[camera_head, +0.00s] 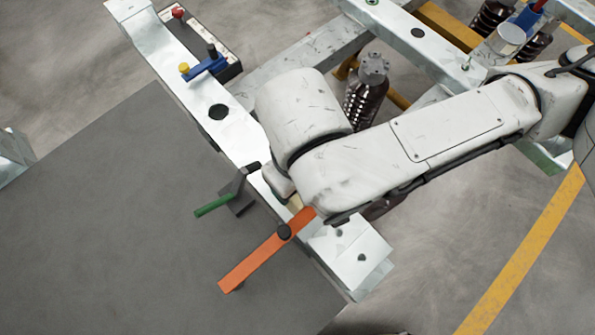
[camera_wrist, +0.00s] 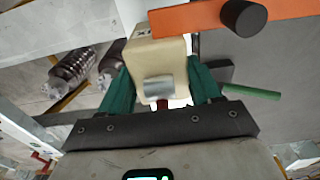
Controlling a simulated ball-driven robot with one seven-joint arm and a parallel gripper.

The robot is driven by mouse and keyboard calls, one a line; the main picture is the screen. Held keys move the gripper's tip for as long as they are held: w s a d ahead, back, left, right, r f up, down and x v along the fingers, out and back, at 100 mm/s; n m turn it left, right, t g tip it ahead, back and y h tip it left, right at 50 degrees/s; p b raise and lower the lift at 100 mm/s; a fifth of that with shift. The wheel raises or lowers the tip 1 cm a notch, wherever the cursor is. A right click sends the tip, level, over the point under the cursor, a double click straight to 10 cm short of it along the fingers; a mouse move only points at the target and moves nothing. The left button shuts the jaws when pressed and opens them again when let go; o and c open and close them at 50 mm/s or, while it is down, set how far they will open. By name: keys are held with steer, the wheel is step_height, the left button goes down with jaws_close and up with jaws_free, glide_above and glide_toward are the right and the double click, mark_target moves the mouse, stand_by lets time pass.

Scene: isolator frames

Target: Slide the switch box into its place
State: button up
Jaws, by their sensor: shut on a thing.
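The switch box (camera_wrist: 157,62) is a beige block with a grey metal plate on its near face, in the middle of the wrist view. My gripper (camera_wrist: 160,72) is shut on it, with one green finger on each side. The far end of the box lies close to the pale steel beam; I cannot tell whether they touch. In the head view my arm hides the gripper and nearly all of the box above the galvanized beam (camera_head: 218,112). The place for the box cannot be made out in either view.
An orange lever (camera_head: 262,252) with a black knob crosses beside the box, close to its right in the wrist view (camera_wrist: 200,18). A green-handled lever (camera_head: 215,205) is nearby. A blue lever unit (camera_head: 205,66) sits farther up the beam. Brown ribbed insulators (camera_head: 363,100) stand behind my arm.

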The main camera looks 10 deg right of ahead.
steer(key=shift+s+d+f+g, duration=0.2)
steer(key=shift+s+f+g, duration=0.1)
steer(key=shift+s+f, duration=0.35)
steer(key=o, duration=1.6)
steer(key=shift+w, duration=0.1)
steer(key=shift+c, duration=0.8)
steer(key=shift+w+r+p, duration=0.2)
steer(key=shift+r+p, duration=4.9)
steer(key=shift+r, duration=0.2)
steer(key=shift+a, duration=0.15)
